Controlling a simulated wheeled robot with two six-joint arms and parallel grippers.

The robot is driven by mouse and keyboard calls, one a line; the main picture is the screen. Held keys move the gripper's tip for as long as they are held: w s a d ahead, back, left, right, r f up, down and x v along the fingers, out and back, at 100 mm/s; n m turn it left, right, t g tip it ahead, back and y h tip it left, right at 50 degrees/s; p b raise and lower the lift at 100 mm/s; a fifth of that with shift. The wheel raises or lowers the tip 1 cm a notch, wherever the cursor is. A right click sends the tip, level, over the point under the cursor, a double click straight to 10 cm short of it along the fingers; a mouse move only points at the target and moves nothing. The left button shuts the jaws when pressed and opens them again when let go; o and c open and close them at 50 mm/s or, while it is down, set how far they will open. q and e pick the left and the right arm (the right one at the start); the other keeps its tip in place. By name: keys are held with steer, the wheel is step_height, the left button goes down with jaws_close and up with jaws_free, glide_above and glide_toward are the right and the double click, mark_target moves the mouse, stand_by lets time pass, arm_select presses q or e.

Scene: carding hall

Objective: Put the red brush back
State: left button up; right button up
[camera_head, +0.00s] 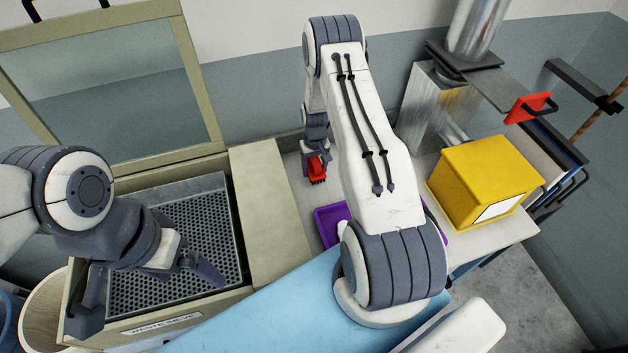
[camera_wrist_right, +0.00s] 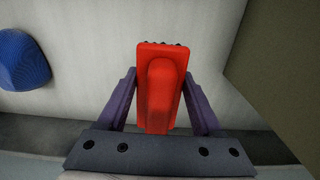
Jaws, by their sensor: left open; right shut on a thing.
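The red brush (camera_head: 317,169) is between the fingers of my right gripper (camera_head: 315,158), at the back of the pale bench beside the beige box. In the right wrist view the brush (camera_wrist_right: 160,85) is gripped between both fingers (camera_wrist_right: 160,105), with dark bristle tips at its far edge. I cannot tell whether it touches the bench. My left gripper (camera_head: 187,268) is open and empty over the perforated grey tray (camera_head: 215,213) in the beige box. My right arm hides the middle of the bench.
A purple tray (camera_head: 328,216) lies partly behind my right arm. A yellow box (camera_head: 482,172) with a white label stands at right, below a metal duct with a red-handled slide (camera_head: 528,108). A blue rounded thing (camera_wrist_right: 20,60) lies left in the wrist view. The beige lid (camera_head: 110,80) stands open.

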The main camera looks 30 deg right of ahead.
steer(key=shift+f+b, duration=1)
steer(key=shift+f, duration=0.95)
steer(key=shift+f, duration=0.15)
steer(key=o, duration=1.5)
steer(key=shift+c, duration=0.2)
step_height(320, 180, up, 12)
steer(key=p, duration=0.7)
steer(key=shift+r, duration=0.2)
steer(key=shift+f, duration=0.1)
